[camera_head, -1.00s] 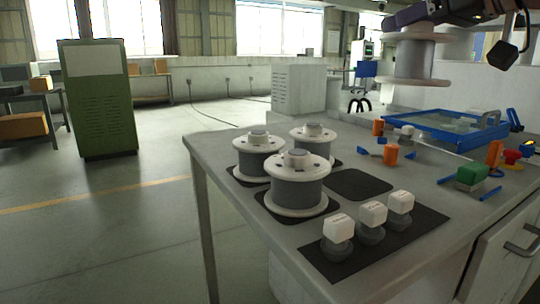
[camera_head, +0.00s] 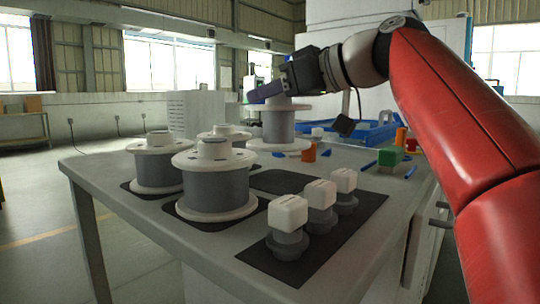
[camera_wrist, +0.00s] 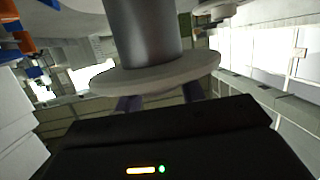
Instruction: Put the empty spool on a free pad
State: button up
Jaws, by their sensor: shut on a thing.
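My gripper (camera_head: 272,96) is shut on a spool (camera_head: 279,126) with white flanges and a grey core that looks narrower than those of the other spools. The spool hangs upright over the table, behind the free dark pad (camera_head: 283,182), its lower flange seemingly above the tabletop. In the wrist view the held spool (camera_wrist: 145,35) fills the top middle, and the fingers (camera_wrist: 160,100) show partly at its near flange. Three full-looking spools stand on the other pads: one at left (camera_head: 156,168), one in front (camera_head: 214,185) and one behind (camera_head: 232,134), partly hidden.
A dark mat (camera_head: 338,238) at the front right bears three white-topped blocks (camera_head: 289,214) on grey bases. A blue tray (camera_head: 375,134), an orange cylinder (camera_head: 309,152) and a green block (camera_head: 391,157) lie farther back right. The table's left edge is free.

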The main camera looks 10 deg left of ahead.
aim_at(273, 127)
jog(key=shift+f+b, duration=1.1)
jog(key=shift+f, duration=1.85)
jog(key=shift+f, duration=0.1)
jog(key=o, duration=1.1)
jog(key=shift+o, duration=0.2)
jog(key=shift+d+r, duration=0.1)
jog(key=shift+r, duration=0.1)
jog(key=v, duration=1.1)
jog(key=shift+s+d+p, duration=0.3)
jog(key=shift+p, duration=0.15)
